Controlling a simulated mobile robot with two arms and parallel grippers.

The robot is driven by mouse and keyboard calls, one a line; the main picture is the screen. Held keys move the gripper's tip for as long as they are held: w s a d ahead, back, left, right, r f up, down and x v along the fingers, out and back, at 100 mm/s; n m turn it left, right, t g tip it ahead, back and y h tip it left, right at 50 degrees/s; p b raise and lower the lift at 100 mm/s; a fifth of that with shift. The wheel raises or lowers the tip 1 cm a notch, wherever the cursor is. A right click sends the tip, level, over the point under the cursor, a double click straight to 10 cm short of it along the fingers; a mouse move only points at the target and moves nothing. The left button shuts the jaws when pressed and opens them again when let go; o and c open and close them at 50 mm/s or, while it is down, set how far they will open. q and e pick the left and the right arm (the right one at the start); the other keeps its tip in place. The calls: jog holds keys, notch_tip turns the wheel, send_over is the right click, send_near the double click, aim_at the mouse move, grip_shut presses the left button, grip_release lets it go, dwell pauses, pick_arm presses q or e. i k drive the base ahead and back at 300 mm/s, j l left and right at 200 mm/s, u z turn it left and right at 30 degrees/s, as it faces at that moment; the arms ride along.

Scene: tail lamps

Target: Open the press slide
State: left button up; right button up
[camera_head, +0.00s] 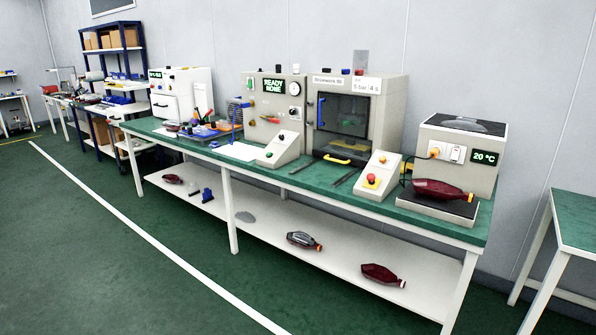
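A beige machine (391,112) with a dark window stands on the green bench top; its label includes "5 bar 4 s". It appears to be the press. Its window door (343,113) looks shut, with a blue vertical handle (321,112) at the left edge. A yellow bar (338,158) sits low at its front, perhaps the slide's handle; how far the slide is in or out is too small to tell. A sloped control box (376,176) with red and green buttons stands in front at the right. Neither of my grippers is in view.
The green-topped bench (325,184) has a white lower shelf (270,230) holding several lamps. A dark red lamp (443,190) lies on the unit at right. Another table (575,222) stands far right. The green floor in front is clear, crossed by a white line.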

aim_at(347, 145)
jog(key=i+z, duration=0.1)
jog(key=i, duration=0.45)
jog(key=i+j+z, duration=0.1)
jog(key=i, duration=0.45)
jog(key=i+j+z, duration=0.1)
jog(key=i, duration=0.45)
jog(key=i+j+z, duration=0.15)
jog(key=i, duration=0.35)
jog(key=j, duration=0.1)
